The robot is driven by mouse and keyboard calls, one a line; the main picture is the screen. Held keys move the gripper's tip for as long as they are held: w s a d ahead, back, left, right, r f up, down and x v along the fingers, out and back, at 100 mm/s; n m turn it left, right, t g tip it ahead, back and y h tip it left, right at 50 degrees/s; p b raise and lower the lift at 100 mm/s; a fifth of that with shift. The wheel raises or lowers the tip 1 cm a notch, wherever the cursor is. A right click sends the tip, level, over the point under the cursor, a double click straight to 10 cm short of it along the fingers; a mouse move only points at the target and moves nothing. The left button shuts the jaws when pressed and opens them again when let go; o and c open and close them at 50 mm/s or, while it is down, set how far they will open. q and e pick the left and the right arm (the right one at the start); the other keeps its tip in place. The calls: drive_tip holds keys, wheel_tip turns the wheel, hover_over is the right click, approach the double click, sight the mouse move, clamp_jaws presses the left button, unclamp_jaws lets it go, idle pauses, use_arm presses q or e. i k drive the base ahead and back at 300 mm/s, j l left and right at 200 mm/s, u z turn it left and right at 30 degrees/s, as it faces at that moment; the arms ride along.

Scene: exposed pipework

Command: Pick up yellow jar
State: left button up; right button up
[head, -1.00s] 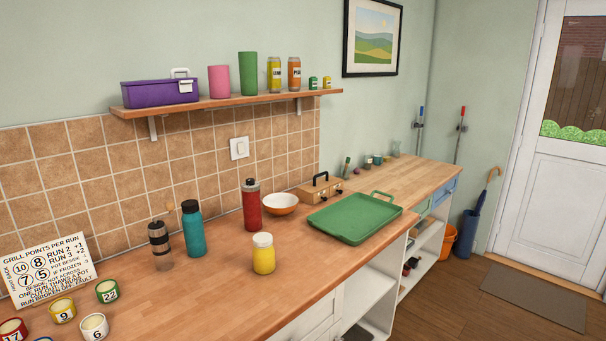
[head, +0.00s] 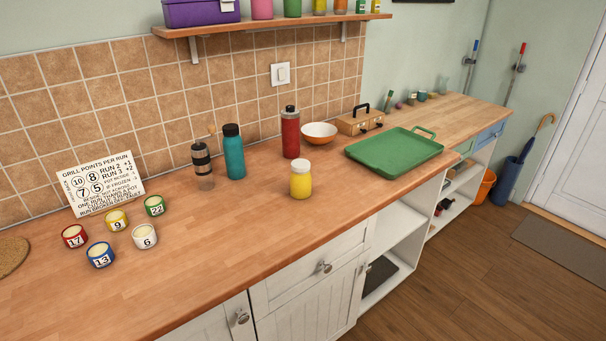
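The yellow jar (head: 301,182) stands upright on the wooden counter (head: 240,235), near its front edge. It has a white lid and yellow contents. It is in full view with nothing in front of it. Neither of my grippers shows in the head view.
Behind the jar stand a red bottle (head: 291,134), a teal bottle (head: 234,152) and a grinder (head: 202,166). A white-and-orange bowl (head: 320,133) and green tray (head: 394,152) are to the right. Several numbered cups (head: 145,237) and a sign (head: 102,183) are left. Counter in front of the jar is clear.

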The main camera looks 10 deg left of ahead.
sight(300, 184)
drive_tip(key=i+l+u, duration=0.1)
drive_tip(key=u, duration=0.35)
drive_tip(key=l+u, duration=0.25)
drive_tip(key=u, duration=0.2)
drive_tip(key=i+l+u, duration=0.1)
drive_tip(key=u, duration=0.35)
drive_tip(key=l, duration=0.1)
